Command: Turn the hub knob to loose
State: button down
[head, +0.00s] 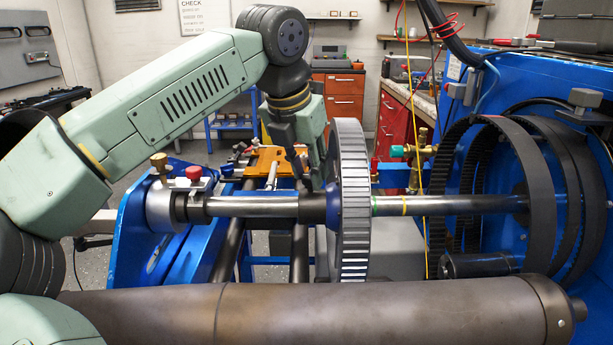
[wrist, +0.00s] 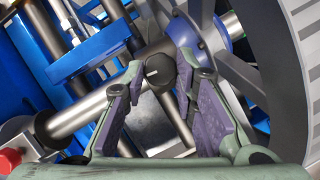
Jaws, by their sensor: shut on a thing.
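The hub knob (wrist: 157,71) is a small dark round knob with a short pale mark on its face, in the upper middle of the wrist view. The mark lies nearly level in the picture. The knob sits at the dark collar on the steel shaft, beside the blue hub of the big toothed wheel. My gripper (wrist: 160,75) is shut on the knob, one purple-padded finger on each side. In the head view my gripper (head: 304,160) reaches down at the shaft, left of the wheel. The knob cannot be made out there.
The toothed wheel (head: 350,200) stands close to the right of my gripper. The shaft (head: 245,207) runs left to a bearing with a red knob (head: 193,172) and a brass knob (head: 159,160). Black belts (head: 480,190) hang at the right. A large brown pipe (head: 330,312) crosses the front.

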jog(key=shift+s+d+n+y+b, duration=0.15)
jog(key=shift+n+y, duration=0.25)
jog(key=shift+n, duration=0.75)
jog(key=shift+w+d+n+y+b, duration=0.15)
jog(key=shift+n+y, duration=0.25)
jog(key=shift+n, duration=0.75)
jog(key=shift+s+a, duration=0.1)
jog(key=c, duration=1.3)
grip_release()
jog(key=shift+t, duration=0.3)
